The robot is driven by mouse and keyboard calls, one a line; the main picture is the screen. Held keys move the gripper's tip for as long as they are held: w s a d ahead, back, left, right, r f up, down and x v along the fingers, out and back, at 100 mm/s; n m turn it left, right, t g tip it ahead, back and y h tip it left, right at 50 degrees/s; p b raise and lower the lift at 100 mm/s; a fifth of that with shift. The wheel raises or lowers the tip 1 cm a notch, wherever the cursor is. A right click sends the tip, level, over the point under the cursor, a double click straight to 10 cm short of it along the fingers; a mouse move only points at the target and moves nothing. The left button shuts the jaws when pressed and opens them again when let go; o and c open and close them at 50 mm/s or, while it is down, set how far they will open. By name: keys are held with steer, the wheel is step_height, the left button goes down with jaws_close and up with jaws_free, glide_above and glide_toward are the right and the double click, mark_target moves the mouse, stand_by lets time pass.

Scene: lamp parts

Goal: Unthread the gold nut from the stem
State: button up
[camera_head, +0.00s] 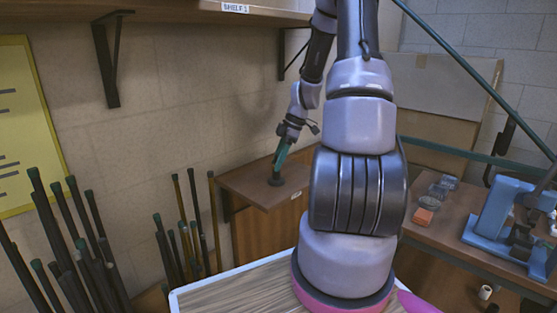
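My gripper (281,158), with green fingers, points down over a small wooden wall shelf (242,187) in the middle of the view. A small dark round base (276,181) sits on this shelf right below the fingertips. The fingers are too small to show whether they are open or shut, or whether they touch anything. I cannot make out the gold nut or the stem; they may be hidden by the fingers or too small to see.
Several dark rods with green tips (75,240) stand upright at the left. A higher shelf (170,8) hangs at the top left. A bench (450,225) at the right carries a blue machine (495,220) and an orange block (423,217). The small shelf's left part is clear.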

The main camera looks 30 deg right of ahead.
jaws_close()
steer(key=shift+r, duration=0.85)
stand_by(0.4)
steer(key=shift+r, duration=2.5)
steer(key=shift+r, duration=0.25)
steer(key=shift+r, duration=2)
